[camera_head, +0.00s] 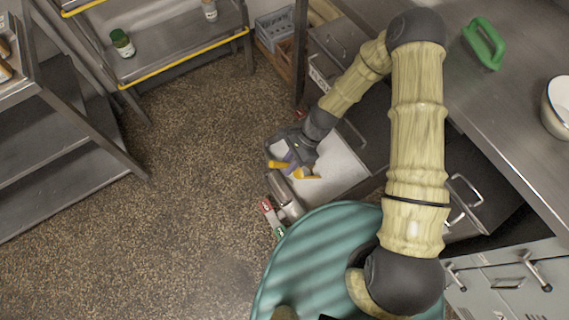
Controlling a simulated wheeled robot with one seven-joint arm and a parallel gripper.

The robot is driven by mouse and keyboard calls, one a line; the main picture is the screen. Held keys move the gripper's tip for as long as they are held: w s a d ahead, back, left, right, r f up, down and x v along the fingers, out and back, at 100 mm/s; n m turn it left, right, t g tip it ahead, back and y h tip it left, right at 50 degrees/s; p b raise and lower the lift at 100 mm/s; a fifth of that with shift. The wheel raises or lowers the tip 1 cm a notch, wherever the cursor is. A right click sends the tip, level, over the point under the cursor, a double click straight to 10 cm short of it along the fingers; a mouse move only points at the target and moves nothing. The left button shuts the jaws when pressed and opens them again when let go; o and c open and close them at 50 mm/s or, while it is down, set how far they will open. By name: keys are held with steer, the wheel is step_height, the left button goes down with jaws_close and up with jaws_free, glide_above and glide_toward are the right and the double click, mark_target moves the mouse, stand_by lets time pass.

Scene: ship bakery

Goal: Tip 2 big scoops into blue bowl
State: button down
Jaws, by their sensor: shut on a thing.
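My gripper (292,170), with yellow fingertips, is at the left side of an open bin or drawer (345,180) with a pale, whitish inside. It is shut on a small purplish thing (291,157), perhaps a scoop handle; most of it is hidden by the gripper. A grey metal cylindrical piece (283,192) lies just below the fingertips; I cannot tell whether it belongs to the held thing. A white bowl with a dark rim (558,107) stands on the steel counter at the right edge, partly cut off. Its blue is not clear.
Open drawers with metal handles (467,190) are below the counter. Shelves at upper left hold a green-capped jar (122,43). A grey crate (275,30) stands at the back. The speckled floor at left is clear.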

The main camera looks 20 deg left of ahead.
mark_target(280, 164)
steer(key=shift+t+h, duration=0.5)
steer(key=shift+h, duration=0.1)
steer(key=shift+w+d+f+b, duration=0.4)
steer(key=shift+w+d+f, duration=0.2)
steer(key=shift+d+f, duration=0.2)
steer(key=shift+w+d+f+b, duration=0.4)
steer(key=shift+w+d+f, duration=0.25)
steer(key=shift+d, duration=0.15)
steer(key=shift+s+a+t+h+p, duration=0.4)
steer(key=shift+t+h+p, duration=0.2)
steer(key=shift+h+p, duration=0.3)
steer(key=s+a+r+h+p, duration=0.1)
steer(key=p, duration=0.1)
steer(key=shift+a+r+t+p, duration=0.1)
steer(key=shift+a+t+p, duration=0.1)
steer(key=shift+t+p, duration=0.2)
steer(key=shift+m+t+h, duration=0.3)
steer(key=shift+t+h, duration=0.1)
steer(key=shift+s+a+r+p, duration=0.4)
steer(key=shift+a+r+p, duration=0.15)
steer(key=shift+r+p, duration=0.65)
steer(key=shift+s+a+r+p, duration=0.35)
steer(key=shift+a+r+p, duration=0.25)
steer(key=shift+r+p, duration=0.6)
steer(key=shift+s+a+r+p, duration=0.4)
steer(key=shift+a+r+p, duration=0.15)
steer(key=shift+r+p, duration=0.65)
steer(key=shift+r, duration=0.1)
steer(key=shift+w, duration=0.1)
